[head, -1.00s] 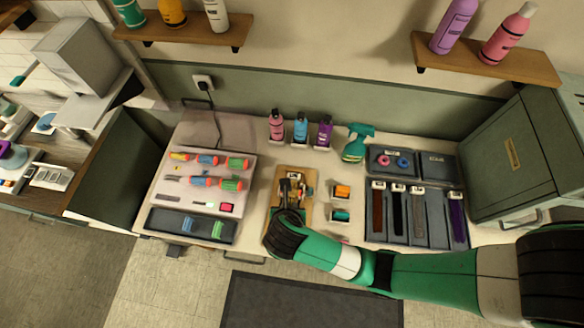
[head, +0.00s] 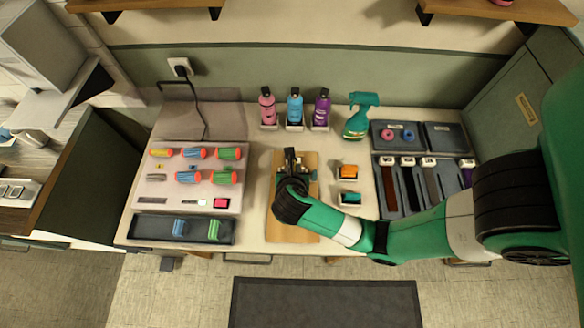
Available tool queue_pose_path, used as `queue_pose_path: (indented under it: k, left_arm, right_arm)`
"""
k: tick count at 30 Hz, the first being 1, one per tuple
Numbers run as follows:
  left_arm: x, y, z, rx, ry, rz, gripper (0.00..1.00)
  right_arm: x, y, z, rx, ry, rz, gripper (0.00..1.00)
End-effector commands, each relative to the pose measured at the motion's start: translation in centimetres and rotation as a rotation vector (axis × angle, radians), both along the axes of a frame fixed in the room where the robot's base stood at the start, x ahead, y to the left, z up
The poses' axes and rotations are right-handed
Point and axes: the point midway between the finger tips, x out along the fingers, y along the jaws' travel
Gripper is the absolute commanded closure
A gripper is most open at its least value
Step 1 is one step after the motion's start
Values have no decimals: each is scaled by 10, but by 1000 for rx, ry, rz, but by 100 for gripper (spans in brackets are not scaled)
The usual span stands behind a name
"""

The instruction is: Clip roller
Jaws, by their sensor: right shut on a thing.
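My right gripper (head: 290,158) is over the wooden board (head: 292,235) in the middle of the counter. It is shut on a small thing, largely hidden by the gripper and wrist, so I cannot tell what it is. Several rollers with orange ends lie in two rows on the pale tray at the left: a yellow one (head: 161,153), blue ones (head: 194,153) and green ones (head: 228,154). A blue piece (head: 180,228) and a green piece (head: 213,229) lie in the dark tray (head: 150,227) in front. My left gripper is not in view.
Pink, blue and purple bottles (head: 295,107) and a green spray bottle (head: 360,115) stand at the back. Small orange (head: 348,171) and teal items sit right of the board. A dark tray with strips (head: 405,188) is at the right. A black cord (head: 195,90) hangs at the left.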

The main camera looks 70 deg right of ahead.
Motion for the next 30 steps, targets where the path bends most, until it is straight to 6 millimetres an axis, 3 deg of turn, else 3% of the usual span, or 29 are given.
queue_pose_path:
  k: [1, 6, 12, 30]
  left_arm:
    - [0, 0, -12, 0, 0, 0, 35]
    - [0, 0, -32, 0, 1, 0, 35]
    - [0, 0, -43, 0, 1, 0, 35]
    - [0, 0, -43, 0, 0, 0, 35]
  right_arm:
    - [0, 0, -11, 0, 0, 0, 100]
    - [0, 0, -31, 1, 0, 0, 100]
    - [0, 0, -46, 0, -1, 1, 100]
    - [0, 0, -48, 0, 0, 0, 100]
